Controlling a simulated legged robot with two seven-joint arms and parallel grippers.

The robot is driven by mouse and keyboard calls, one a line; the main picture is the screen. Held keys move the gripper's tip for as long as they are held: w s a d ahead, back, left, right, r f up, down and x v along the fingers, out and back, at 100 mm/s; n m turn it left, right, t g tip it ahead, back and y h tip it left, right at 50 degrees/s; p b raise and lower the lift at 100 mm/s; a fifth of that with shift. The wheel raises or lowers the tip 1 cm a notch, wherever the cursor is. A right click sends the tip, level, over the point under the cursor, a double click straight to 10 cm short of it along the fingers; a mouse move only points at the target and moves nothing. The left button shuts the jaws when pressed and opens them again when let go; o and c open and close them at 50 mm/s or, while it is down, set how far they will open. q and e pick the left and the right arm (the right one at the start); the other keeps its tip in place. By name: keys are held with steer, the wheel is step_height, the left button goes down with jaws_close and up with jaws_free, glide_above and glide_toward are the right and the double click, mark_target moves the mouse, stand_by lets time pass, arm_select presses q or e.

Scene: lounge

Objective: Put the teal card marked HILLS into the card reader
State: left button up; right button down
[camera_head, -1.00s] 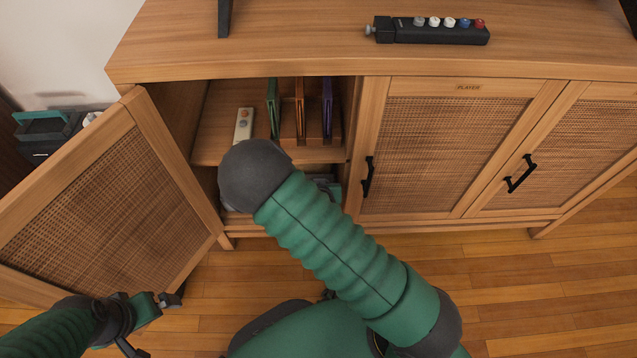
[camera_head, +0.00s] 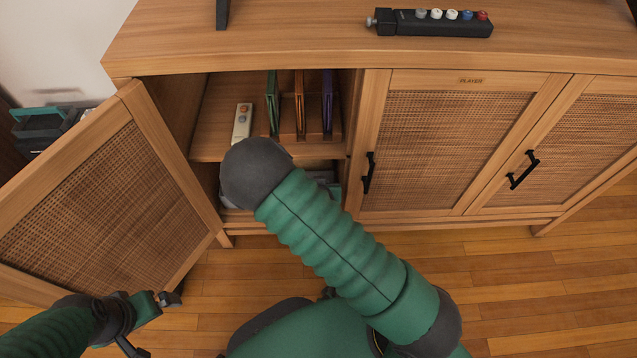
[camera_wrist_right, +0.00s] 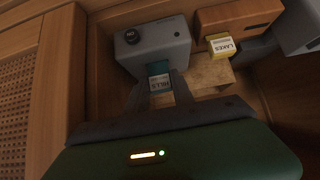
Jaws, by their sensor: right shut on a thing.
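The teal card marked HILLS (camera_wrist_right: 160,83) is between the fingers of my right gripper (camera_wrist_right: 163,92) in the right wrist view. Its teal end meets the front of a grey box with a black knob, seemingly the card reader (camera_wrist_right: 165,45); I cannot tell how far in it is. In the head view my right forearm hides the gripper and card, and the lower shelf is mostly covered. My left gripper (camera_head: 168,299) is low at the left, in front of the open cabinet door, away from the card; its jaw opening is unclear.
A wooden box (camera_wrist_right: 237,18) with a yellow-and-white LAKES card (camera_wrist_right: 221,45) stands right of the reader. Another grey box (camera_wrist_right: 300,27) is farther right. The open door (camera_head: 105,190) bounds the left. A white remote (camera_head: 242,123) and upright cases (camera_head: 300,105) occupy the upper shelf.

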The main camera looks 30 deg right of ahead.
arm_select(q)
steer(key=shift+f+b, duration=0.3)
steer(key=shift+f, duration=0.1)
arm_select(e)
steer(key=shift+f, duration=0.55)
steer(key=c, duration=1)
jaws_free()
